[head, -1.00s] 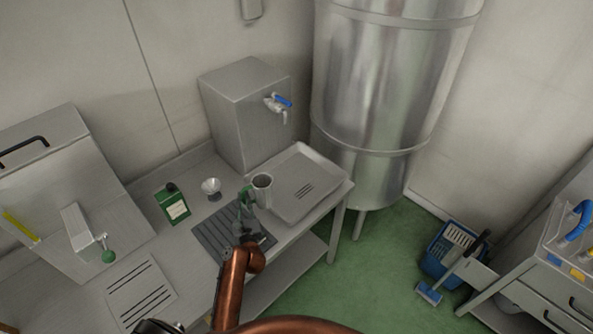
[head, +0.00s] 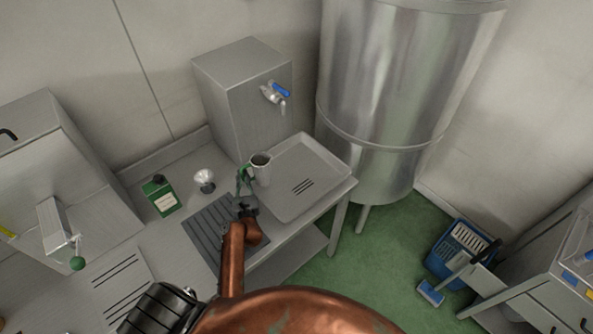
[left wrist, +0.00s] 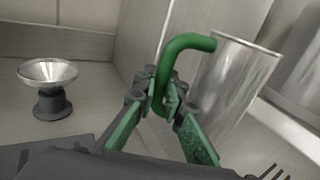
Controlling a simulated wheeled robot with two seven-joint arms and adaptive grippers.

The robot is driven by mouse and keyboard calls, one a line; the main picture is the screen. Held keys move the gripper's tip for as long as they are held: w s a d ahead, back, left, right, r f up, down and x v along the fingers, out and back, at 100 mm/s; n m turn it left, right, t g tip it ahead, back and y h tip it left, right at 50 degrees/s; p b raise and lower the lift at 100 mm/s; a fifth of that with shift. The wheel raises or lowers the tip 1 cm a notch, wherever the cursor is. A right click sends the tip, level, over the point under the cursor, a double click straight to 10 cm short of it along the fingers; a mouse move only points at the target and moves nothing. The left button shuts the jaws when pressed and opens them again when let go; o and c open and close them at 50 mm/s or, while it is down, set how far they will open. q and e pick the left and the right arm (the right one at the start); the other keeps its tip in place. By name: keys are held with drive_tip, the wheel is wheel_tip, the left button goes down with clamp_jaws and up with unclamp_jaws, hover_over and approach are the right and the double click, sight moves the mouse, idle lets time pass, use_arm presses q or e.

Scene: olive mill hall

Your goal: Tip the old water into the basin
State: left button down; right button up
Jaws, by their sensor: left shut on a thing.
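A metal mug (head: 260,169) with a green handle is upright at the left edge of the shallow steel basin (head: 322,192). My left gripper (head: 245,188) is shut on its handle, from the left side of the mug. In the left wrist view the fingers (left wrist: 166,104) close around the lower part of the green handle, and the mug (left wrist: 230,82) leans a little in the picture. Its inside looks dark in the head view; I cannot make out the water. I cannot tell how high the mug is above the surface. My right gripper is not in view.
A large steel tank (head: 400,90) rises at the right.

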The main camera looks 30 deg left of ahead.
use_arm(q)
drive_tip(key=shift+w, duration=0.2)
drive_tip(key=shift+d, duration=0.1)
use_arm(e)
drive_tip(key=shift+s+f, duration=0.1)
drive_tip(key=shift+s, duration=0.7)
